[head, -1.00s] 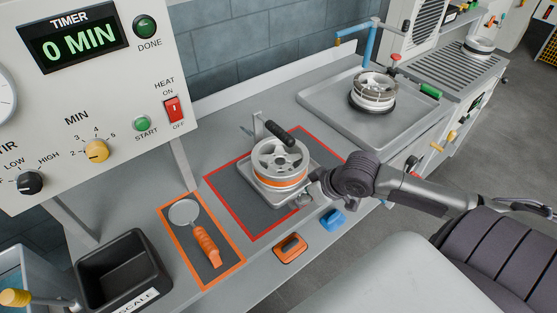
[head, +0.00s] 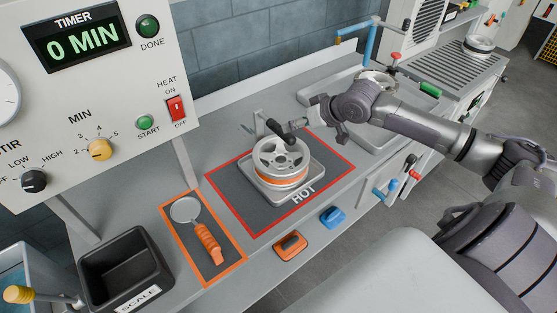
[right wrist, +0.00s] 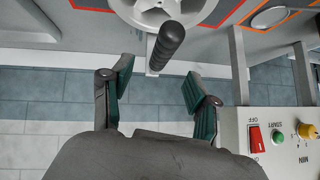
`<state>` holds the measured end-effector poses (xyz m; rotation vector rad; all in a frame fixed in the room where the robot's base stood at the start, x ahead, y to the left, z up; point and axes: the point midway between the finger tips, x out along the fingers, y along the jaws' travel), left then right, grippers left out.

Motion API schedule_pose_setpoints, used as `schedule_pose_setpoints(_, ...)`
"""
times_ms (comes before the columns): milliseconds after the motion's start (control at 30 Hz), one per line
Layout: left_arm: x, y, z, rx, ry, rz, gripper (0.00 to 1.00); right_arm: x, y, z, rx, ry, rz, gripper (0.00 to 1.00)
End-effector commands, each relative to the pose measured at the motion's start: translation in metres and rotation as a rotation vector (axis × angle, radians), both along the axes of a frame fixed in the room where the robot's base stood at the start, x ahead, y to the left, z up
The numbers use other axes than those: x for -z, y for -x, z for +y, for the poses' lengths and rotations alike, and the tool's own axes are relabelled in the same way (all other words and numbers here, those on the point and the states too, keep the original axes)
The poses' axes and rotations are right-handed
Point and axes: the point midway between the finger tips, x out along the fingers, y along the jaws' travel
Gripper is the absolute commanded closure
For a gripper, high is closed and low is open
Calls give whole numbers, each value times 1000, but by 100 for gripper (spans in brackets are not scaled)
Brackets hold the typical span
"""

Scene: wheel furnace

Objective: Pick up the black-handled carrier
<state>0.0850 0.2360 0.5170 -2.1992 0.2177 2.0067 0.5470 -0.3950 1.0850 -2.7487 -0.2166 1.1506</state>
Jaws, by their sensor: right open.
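The carrier (head: 315,182) is a grey metal tray with an upright post and a black handle (head: 278,131) at its back. It stands on the red-bordered HOT mat (head: 235,190) and bears a silver wheel (head: 280,160) with an orange band. In the right wrist view the gripper (right wrist: 158,72) is open and empty. The black handle (right wrist: 166,46) lies ahead of the fingers, roughly in line with the gap between them. My left gripper is not in view.
The control panel (head: 80,130) stands at the left. An orange-handled tool (head: 208,240) lies in an orange frame, left of the mat. Orange (head: 290,246) and blue (head: 332,217) handles are on the front edge. A sink (head: 335,95) lies behind my right arm.

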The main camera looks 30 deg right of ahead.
Motion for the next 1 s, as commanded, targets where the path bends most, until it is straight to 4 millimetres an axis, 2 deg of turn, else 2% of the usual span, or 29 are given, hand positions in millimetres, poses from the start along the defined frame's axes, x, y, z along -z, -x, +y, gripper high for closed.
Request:
schedule_pose_setpoints(100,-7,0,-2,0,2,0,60,11,-16,6,-1,-6,-3,40)
schedule_pose_setpoints(367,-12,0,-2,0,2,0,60,26,-30,10,-3,-1,0,40)
schedule_pose_setpoints(567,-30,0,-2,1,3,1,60,37,-53,16,-2,-3,1,40)
schedule_pose_setpoints(700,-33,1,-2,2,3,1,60,52,-65,19,-2,-1,0,40)
schedule_pose_setpoints(1000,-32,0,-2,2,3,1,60,58,-68,20,-4,3,0,40)
